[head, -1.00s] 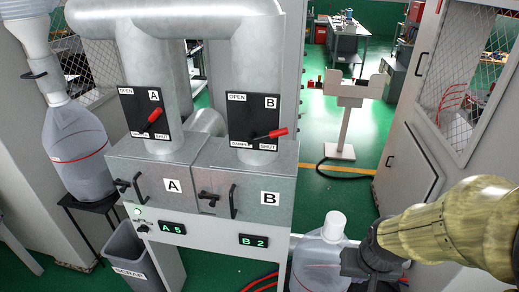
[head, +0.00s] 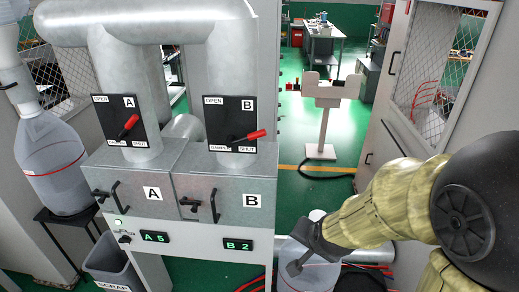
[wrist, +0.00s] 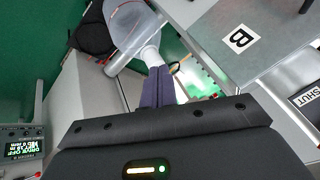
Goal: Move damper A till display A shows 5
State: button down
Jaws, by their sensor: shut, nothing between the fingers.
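Damper A is a red-tipped lever (head: 128,126) on a black panel (head: 107,112) marked OPEN at the top and SHUT at the bottom. The lever points up and right from its pivot, in the lower part of the panel. Display A (head: 154,237) below the A box shows 5 in green. My gripper (head: 295,267) is low at the bottom centre, right of the cabinet and well apart from damper A. In the wrist view its fingers (wrist: 158,88) are together with nothing between them. Damper A is not in the wrist view.
Damper B's red lever (head: 250,136) and display B (head: 238,245), reading 2, are to the right of A. A clear bottle (head: 312,275) stands behind my gripper. A scrap bin (head: 110,262) is at lower left. Open green floor lies around a pale stand (head: 322,120).

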aim_at(247, 136)
jog(key=w+a+r+m+t, duration=0.3)
jog(key=a+r+m+t, duration=0.2)
jog(key=m, duration=0.7)
jog(key=w+a+r+m+t+h+b, duration=0.1)
jog(key=w+a+r+m+t, duration=0.3)
jog(key=m, duration=0.9)
notch_tip(247, 136, up, 2)
jog(key=a+t, duration=0.2)
jog(key=t, duration=0.1)
jog(key=shift+a+m, duration=0.3)
jog(key=shift+a, duration=0.05)
jog(key=shift+w+r, duration=0.1)
jog(key=shift+w, duration=0.1)
jog(key=w+a+r+p, duration=0.1)
jog(key=w+r+p, duration=0.3)
jog(key=w+p, duration=0.4)
jog(key=w, duration=0.2)
jog(key=shift+w+a, duration=0.15)
jog(key=shift+w, duration=0.15)
